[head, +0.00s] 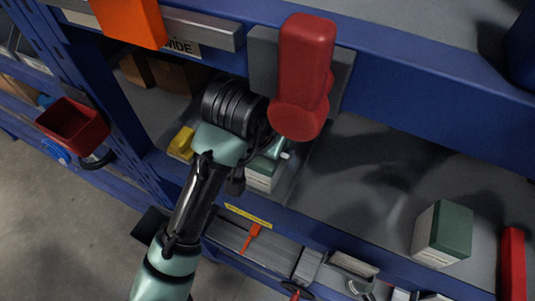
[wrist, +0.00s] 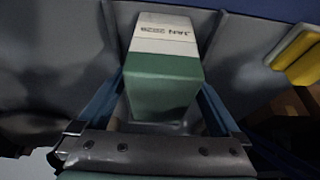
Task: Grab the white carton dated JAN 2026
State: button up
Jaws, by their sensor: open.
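A white and green carton (wrist: 165,40) fills the middle of the wrist view, its white part printed with an upside-down date. The date starts with JAN; its year is hard to read. My gripper (wrist: 165,95) is open, with one finger at each side of this carton; I cannot tell if they touch it. In the head view the carton (head: 262,178) stands on the shelf, partly hidden by my gripper (head: 268,150). A second white carton with a green top (head: 440,235) stands farther right on the shelf; no date is readable on it.
A yellow object (head: 182,143) lies left of my gripper and also shows in the wrist view (wrist: 300,58). A large red object (head: 303,75) hangs close above my gripper. A red item (head: 512,262) is at the far right. The shelf between the cartons is clear.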

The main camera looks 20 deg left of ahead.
jog(key=shift+x, duration=0.95)
jog(key=shift+s, duration=0.1)
jog(key=shift+c, duration=0.3)
jog(key=c, duration=1.4)
jog(key=shift+c, duration=0.5)
jog(key=shift+r, duration=0.15)
